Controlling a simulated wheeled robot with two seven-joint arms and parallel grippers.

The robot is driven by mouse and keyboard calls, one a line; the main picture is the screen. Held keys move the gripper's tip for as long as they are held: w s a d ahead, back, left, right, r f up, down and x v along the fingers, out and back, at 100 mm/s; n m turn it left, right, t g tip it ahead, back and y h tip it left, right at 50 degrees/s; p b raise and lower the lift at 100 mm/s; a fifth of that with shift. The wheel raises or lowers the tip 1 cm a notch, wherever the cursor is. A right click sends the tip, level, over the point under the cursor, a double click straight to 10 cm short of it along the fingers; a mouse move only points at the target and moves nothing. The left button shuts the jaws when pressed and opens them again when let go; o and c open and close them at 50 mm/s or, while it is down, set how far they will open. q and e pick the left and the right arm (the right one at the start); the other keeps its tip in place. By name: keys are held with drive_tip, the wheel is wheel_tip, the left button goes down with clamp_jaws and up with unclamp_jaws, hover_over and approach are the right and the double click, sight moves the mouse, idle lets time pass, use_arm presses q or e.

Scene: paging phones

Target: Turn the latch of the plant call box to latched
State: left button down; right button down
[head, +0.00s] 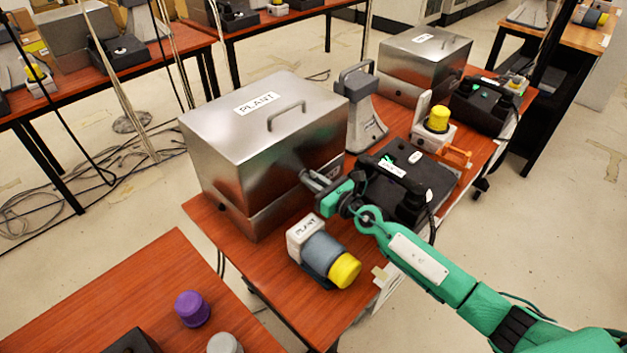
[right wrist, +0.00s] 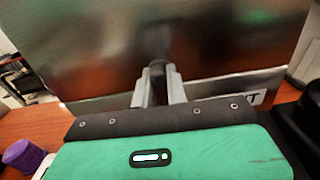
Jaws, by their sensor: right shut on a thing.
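The plant call box (head: 255,135) is a brushed metal case with a PLANT label and a handle on its lid, standing on the wooden table. In the right wrist view its metal front (right wrist: 90,50) fills the upper part. My right gripper (head: 316,180) reaches the box's front face from the right. In the right wrist view the right gripper (right wrist: 159,82) is shut on a small dark latch (right wrist: 157,66), with one finger on each side of it. The fingers hide much of the latch, so its exact angle is unclear. My left gripper is out of view.
A blue-grey cylinder with a yellow cap (head: 345,270) and a PLANT-labelled base sits just below my right gripper. A black phone unit (head: 400,205) lies close to its right. A grey stand (head: 365,110) and a second metal box (head: 425,62) stand behind.

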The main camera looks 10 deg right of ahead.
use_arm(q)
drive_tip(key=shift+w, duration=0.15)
use_arm(e)
drive_tip(key=shift+n, duration=0.3)
drive_tip(key=c, duration=1.4)
unclamp_jaws()
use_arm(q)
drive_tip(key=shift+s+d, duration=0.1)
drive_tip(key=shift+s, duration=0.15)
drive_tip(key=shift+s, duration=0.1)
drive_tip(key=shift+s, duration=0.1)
use_arm(e)
drive_tip(key=shift+s+d, duration=0.1)
